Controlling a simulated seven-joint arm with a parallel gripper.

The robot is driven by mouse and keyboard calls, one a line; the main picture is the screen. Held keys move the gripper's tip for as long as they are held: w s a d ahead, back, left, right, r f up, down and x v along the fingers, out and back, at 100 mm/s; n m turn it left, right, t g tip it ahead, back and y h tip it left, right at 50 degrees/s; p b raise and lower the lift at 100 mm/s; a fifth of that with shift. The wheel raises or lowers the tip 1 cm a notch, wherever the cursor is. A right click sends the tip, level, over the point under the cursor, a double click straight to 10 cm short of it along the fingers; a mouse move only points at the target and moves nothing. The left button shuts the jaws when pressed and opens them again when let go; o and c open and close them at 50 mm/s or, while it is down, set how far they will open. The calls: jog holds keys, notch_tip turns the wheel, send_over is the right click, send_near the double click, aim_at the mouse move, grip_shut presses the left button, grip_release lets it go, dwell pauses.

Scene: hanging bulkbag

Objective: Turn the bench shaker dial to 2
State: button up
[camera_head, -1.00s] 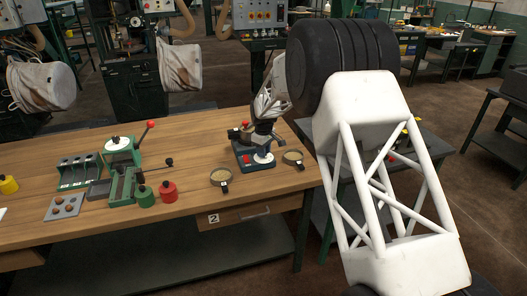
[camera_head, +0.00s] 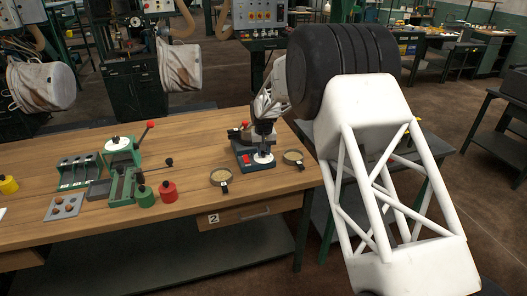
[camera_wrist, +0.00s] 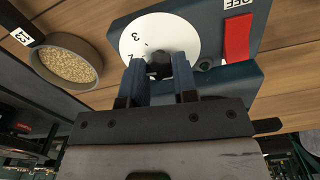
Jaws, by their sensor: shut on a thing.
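The bench shaker (camera_head: 243,146) is a dark blue unit with a red switch, near the right end of the wooden bench. Its dial has a white numbered disc (camera_wrist: 185,32) with a dark knob (camera_wrist: 158,66) at the centre. In the wrist view a 3 and part of another numeral show on the disc. A red rocker marked OFF (camera_wrist: 237,38) sits beside it. My gripper (camera_wrist: 160,72) is over the dial, its two blue-grey fingers closed on the knob. In the head view my gripper (camera_head: 264,138) points down at the dial. The fingers hide part of the disc.
Sieves of grain stand on both sides of the shaker, one at left (camera_head: 221,177) and one at right (camera_head: 293,157). The bench front between is clear.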

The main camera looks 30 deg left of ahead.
dwell(0.3)
jog(key=o, duration=0.9)
jog(key=shift+r, duration=0.1)
jog(key=shift+r, duration=3.8)
jog(key=shift+d, duration=0.1)
